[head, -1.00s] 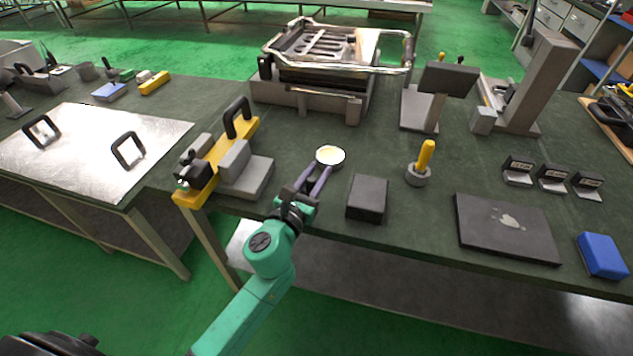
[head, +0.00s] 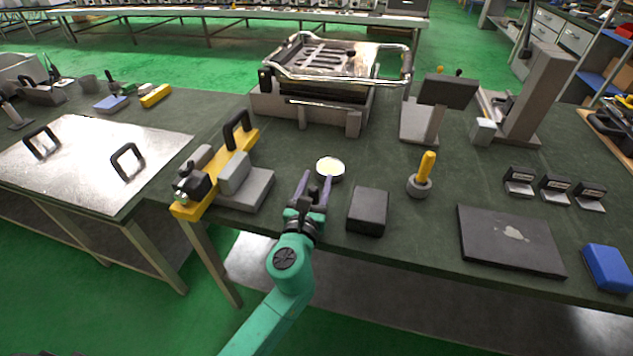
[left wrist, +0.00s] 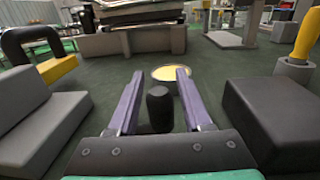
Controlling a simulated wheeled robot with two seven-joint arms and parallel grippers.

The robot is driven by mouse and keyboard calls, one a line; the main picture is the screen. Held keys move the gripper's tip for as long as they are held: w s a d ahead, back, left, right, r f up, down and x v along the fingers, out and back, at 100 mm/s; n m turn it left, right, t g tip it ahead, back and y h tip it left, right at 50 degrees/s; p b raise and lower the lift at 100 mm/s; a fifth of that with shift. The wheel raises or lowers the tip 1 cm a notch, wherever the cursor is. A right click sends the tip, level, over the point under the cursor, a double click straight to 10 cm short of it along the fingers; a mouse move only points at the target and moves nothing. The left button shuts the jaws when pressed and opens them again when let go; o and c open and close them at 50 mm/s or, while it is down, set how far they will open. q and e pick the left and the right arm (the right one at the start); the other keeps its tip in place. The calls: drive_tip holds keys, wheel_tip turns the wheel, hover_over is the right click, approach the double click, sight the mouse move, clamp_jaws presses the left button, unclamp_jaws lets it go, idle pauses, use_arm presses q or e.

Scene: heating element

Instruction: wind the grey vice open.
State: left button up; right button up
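The grey vice (head: 245,188) appears to be the stepped grey block beside a yellow bar (head: 180,212) near the table's front left corner. Its grey steps (left wrist: 35,125) fill the left of the left wrist view. A black loop handle (head: 237,130) stands on the yellow bar. My left gripper (head: 316,177) is to the right of the vice, apart from it. Its two purple fingers are spread and hold nothing. In the left wrist view, a dark rounded knob (left wrist: 160,108) shows between the fingers (left wrist: 160,74); I cannot tell what it belongs to. My right gripper is not in view.
A round dish with pale yellow contents (head: 330,168) lies just beyond my fingertips. A black box (head: 368,211) stands close on the right. A yellow-handled tool (head: 427,163) sits in a grey holder. A large metal-framed press (head: 330,90) is behind. A dark flat plate (head: 511,240) lies right.

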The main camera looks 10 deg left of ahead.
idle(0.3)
use_arm(q)
drive_tip(key=shift+s+f, duration=0.1)
drive_tip(key=shift+s, duration=0.2)
drive_tip(key=s+b, duration=0.2)
drive_tip(key=s, duration=1.2)
